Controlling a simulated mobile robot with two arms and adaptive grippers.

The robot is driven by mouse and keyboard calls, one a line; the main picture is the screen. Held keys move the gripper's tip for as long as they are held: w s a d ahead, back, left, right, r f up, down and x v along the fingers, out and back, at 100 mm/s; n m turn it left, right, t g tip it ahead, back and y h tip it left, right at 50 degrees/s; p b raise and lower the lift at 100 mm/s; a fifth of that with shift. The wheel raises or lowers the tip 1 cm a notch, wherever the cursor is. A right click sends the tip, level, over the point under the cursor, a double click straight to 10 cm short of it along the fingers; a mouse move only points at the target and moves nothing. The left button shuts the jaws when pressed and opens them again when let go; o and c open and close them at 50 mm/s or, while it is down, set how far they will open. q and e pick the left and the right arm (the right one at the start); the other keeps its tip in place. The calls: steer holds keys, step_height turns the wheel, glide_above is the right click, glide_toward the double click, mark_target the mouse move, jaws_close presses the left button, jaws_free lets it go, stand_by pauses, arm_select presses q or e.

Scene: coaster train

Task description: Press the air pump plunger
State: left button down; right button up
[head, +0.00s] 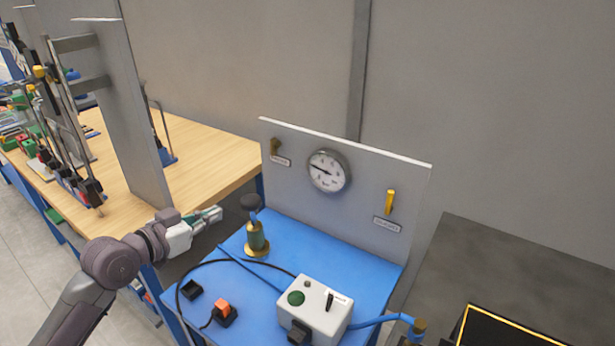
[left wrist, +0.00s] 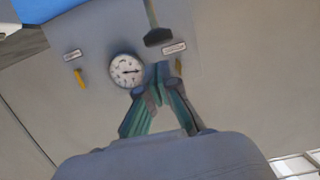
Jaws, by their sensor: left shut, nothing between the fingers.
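The air pump (head: 257,238) stands upright on the blue bench, with a brass base and a green and brass body. Its black plunger knob (head: 250,202) is raised on a blue rod above the body. My left gripper (head: 217,213) is shut and empty, just left of the knob in the head view and apart from it. In the left wrist view the picture is rolled over. There the black knob (left wrist: 158,37) shows beyond the shut fingertips (left wrist: 162,72). My right gripper is not in view.
The blue bench (head: 340,262) carries a grey control box (head: 315,308), an orange switch (head: 222,310) and hoses. Behind stands a panel with a round gauge (head: 328,171) and a yellow lever (head: 390,202). A wooden table (head: 205,165) with racks is at left.

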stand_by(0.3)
arm_select(q)
steer(key=w+d+r+g+y+p, duration=0.1)
steer(key=w+r+g+y+p, duration=0.2)
steer(key=r, duration=0.7)
steer(key=shift+d+r+g+p, duration=0.3)
steer(key=shift+d+g+p, duration=0.1)
steer(key=shift+g, duration=0.7)
steer(key=p, duration=0.3)
glide_above(253, 196)
steer(key=s+a, duration=0.1)
steer(key=s, duration=0.1)
step_height(253, 196, down, 7)
steer(key=shift+a+r, duration=0.1)
steer(key=shift+a, duration=0.05)
step_height(253, 196, down, 3)
steer(key=shift+r+p, duration=0.15)
steer(key=shift+p, duration=0.3)
steer(key=shift+f, duration=0.75)
